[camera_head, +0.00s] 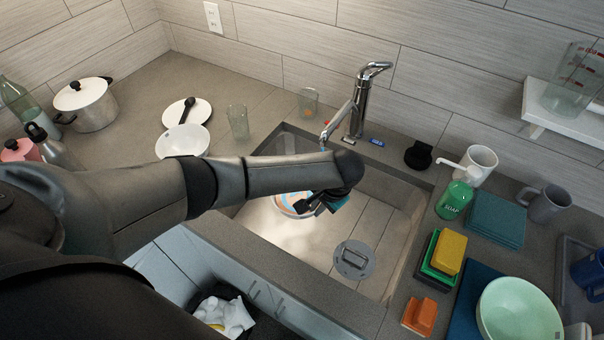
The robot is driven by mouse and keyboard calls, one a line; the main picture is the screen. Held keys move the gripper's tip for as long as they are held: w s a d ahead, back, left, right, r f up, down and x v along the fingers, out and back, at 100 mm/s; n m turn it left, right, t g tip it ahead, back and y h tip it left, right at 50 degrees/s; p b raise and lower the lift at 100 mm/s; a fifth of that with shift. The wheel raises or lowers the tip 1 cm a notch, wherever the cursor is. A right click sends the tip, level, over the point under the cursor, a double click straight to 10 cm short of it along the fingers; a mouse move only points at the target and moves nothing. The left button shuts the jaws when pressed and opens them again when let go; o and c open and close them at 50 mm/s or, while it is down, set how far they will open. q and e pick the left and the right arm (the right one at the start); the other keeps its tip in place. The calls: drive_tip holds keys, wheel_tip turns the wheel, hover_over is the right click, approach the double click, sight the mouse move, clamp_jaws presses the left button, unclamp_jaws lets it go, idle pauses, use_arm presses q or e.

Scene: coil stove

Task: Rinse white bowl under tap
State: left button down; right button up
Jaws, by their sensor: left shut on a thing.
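A plain white bowl (183,141) stands on the counter left of the sink, apart from my gripper. The chrome tap (356,108) stands behind the sink (405,205), its spout pointing forward-left over the basin. No water stream is visible. My left arm reaches across the sink's near left part. My left gripper (315,203) is low in the basin, shut at the right edge of a round, pale dish with orange and blue markings (288,207). The arm hides much of this dish. My right gripper is not in view.
A pot (85,103), a plate (187,111) with a black utensil and a glass (238,122) stand at left. Soap (455,199), sponges (449,252), mugs (548,204) and a mint bowl (517,311) crowd the right. The basin's right side is clear around the drain (354,260).

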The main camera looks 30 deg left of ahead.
use_arm(q)
drive_tip(key=shift+r, duration=0.15)
drive_tip(key=s+d+r+p, duration=0.1)
drive_tip(key=s+r+p, duration=0.1)
drive_tip(key=s+r, duration=0.1)
drive_tip(key=shift+s+d+r, duration=0.4)
drive_tip(key=shift+s, duration=0.4)
